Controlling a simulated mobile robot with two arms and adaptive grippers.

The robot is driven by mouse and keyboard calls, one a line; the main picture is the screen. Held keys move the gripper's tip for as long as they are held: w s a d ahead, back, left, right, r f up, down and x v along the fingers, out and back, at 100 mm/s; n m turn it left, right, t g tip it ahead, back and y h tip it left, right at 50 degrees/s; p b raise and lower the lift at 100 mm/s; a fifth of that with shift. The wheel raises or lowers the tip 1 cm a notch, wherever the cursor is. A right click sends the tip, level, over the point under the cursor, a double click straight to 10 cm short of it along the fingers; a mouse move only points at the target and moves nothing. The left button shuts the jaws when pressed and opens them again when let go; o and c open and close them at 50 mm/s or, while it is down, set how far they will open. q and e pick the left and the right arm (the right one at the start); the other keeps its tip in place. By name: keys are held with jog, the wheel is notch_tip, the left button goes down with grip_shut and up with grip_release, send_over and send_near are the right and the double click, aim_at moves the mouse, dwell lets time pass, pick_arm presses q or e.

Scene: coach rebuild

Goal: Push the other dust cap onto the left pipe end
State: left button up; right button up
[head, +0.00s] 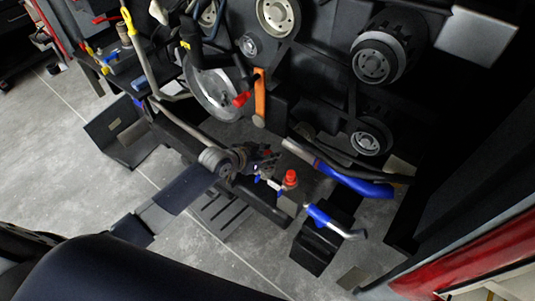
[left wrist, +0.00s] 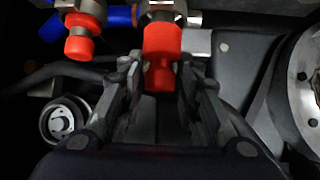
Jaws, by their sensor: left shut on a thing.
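My left gripper (head: 264,160) reaches in from the left in the head view, low in front of the engine. In the left wrist view its fingers (left wrist: 160,85) are shut on a red dust cap (left wrist: 162,52). The cap's far end meets a metal pipe end (left wrist: 161,9); how far it is seated, I cannot tell. A second red dust cap (left wrist: 82,42) sits on a neighbouring metal pipe end to the left. One red cap (head: 290,177) shows upright just right of the gripper in the head view. The held cap is hidden there. My right gripper is not in view.
Blue hoses (head: 352,183) and a blue-sleeved pipe (head: 318,214) lie right of the gripper. Pulleys (head: 370,62) and an orange bracket (head: 260,93) stand behind. A red-tipped part (head: 241,99) is above. Grey floor (head: 185,250) is open at the lower left.

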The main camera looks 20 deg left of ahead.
pick_arm(q)
jog(key=shift+f, duration=0.15)
jog(key=shift+f+b, duration=0.3)
jog(key=shift+f, duration=0.15)
dwell(0.3)
jog(key=shift+f+b, duration=0.3)
jog(key=shift+f, duration=0.3)
jog(key=shift+s+f+b, duration=0.1)
jog(key=shift+f+b, duration=0.2)
jog(key=shift+f, duration=0.15)
